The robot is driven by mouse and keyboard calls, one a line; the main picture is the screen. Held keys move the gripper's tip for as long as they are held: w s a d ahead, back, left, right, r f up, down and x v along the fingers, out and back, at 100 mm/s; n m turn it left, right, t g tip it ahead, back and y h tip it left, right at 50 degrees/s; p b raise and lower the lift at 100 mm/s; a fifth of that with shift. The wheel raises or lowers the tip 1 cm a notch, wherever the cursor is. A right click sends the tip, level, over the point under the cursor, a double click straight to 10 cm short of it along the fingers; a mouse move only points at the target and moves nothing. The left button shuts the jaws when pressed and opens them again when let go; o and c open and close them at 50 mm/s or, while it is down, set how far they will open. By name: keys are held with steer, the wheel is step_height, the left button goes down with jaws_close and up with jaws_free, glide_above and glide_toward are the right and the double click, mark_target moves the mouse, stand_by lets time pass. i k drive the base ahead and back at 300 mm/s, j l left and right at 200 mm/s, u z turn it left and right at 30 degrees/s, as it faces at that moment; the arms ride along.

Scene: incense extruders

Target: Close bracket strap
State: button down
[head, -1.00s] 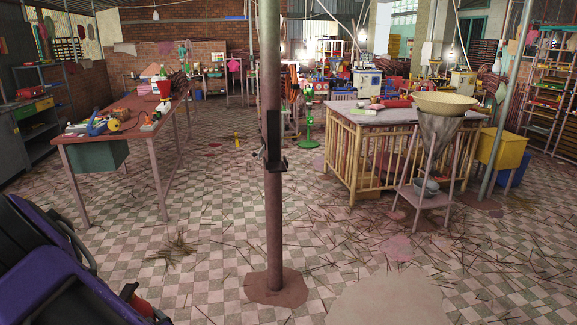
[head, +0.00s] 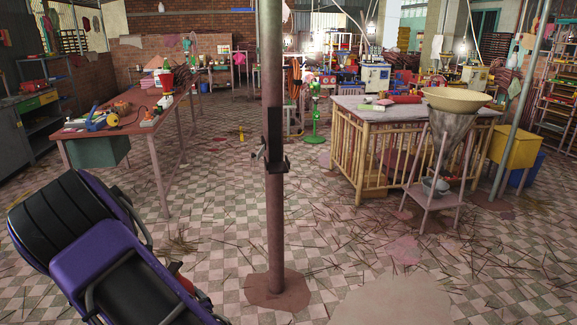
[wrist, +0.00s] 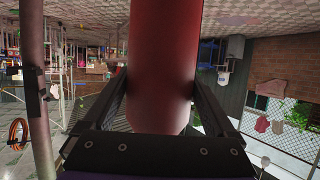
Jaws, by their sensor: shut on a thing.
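The dark bracket (head: 275,137) is fixed to the rusty upright pole (head: 273,215) in the middle of the head view, with a ledge at its lower end. A small grey part, possibly the strap, sticks out on its left side (head: 259,152). No cylinder sits in the bracket. In the wrist view, my gripper (wrist: 160,85) is shut on a red cylinder (wrist: 163,40), one finger on each side. A bit of red also shows low in the head view (head: 184,284), mostly hidden by my arm. The pole (wrist: 34,70) stands left in the wrist view, apart from the gripper.
A long workbench (head: 150,122) with tools and coloured items stands on the left. A slatted table (head: 352,110) and a metal funnel stand (head: 448,135) are on the right. Sticks are scattered over the checkered floor, which is otherwise open around the pole.

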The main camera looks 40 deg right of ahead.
mark_target(258, 154)
steer(key=i+l, duration=0.1)
steer(key=l, duration=0.3)
steer(key=i+l+z, duration=0.1)
steer(key=l, duration=0.25)
steer(key=i+l, duration=0.15)
steer(key=l, duration=0.25)
steer(key=i+l+z, duration=0.1)
steer(key=l, duration=0.25)
steer(key=i+l, duration=0.15)
steer(key=l, duration=0.25)
